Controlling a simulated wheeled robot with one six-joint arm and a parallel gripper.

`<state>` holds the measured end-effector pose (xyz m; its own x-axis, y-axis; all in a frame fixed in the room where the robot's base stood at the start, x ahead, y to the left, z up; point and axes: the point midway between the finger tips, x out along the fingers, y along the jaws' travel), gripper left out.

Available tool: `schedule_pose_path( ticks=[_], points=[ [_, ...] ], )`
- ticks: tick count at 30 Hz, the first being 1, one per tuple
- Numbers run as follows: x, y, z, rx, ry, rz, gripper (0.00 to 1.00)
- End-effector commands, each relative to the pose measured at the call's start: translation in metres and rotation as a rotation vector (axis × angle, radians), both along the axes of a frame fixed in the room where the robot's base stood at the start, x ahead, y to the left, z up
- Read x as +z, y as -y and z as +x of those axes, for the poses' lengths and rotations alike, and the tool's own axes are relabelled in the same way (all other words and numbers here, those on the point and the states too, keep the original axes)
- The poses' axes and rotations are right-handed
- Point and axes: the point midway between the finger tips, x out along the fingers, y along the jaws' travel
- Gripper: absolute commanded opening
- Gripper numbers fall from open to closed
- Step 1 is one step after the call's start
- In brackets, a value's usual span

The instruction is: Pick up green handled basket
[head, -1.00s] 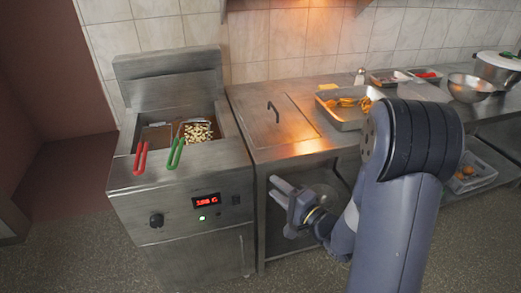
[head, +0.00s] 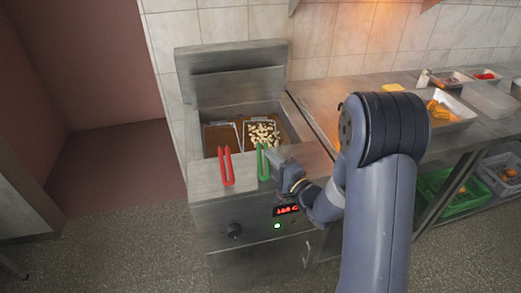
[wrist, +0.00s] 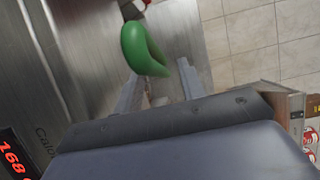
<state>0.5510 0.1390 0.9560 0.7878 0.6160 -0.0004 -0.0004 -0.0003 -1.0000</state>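The green handle (head: 263,162) sticks out over the front of the fryer. Its wire basket (head: 264,134) sits in the right part of the fryer well and holds pale food pieces. My gripper (head: 276,160) is just right of the green handle in the head view. In the wrist view, my gripper (wrist: 158,88) has its two fingers apart, with the green handle (wrist: 143,50) just ahead of the gap. I cannot tell whether the handle's end lies between the fingertips. Nothing is gripped.
A red handle (head: 226,166) of a second basket is left of the green one. The raised fryer lid (head: 232,72) stands behind. The fryer display (head: 287,210) is below my gripper. A steel counter (head: 315,100) with trays extends right. Floor at left is clear.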

Motion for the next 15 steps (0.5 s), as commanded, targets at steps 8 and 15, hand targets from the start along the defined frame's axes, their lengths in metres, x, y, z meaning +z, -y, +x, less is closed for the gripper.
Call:
schedule_pose_path(
  ticks=[8, 15],
  points=[
    [0.0002, 0.0003, -0.0003, 0.0, 0.0, 0.0, 0.16],
    [0.0001, 0.0004, -0.0003, 0.0, 0.0, 0.0, 0.0]
  ],
)
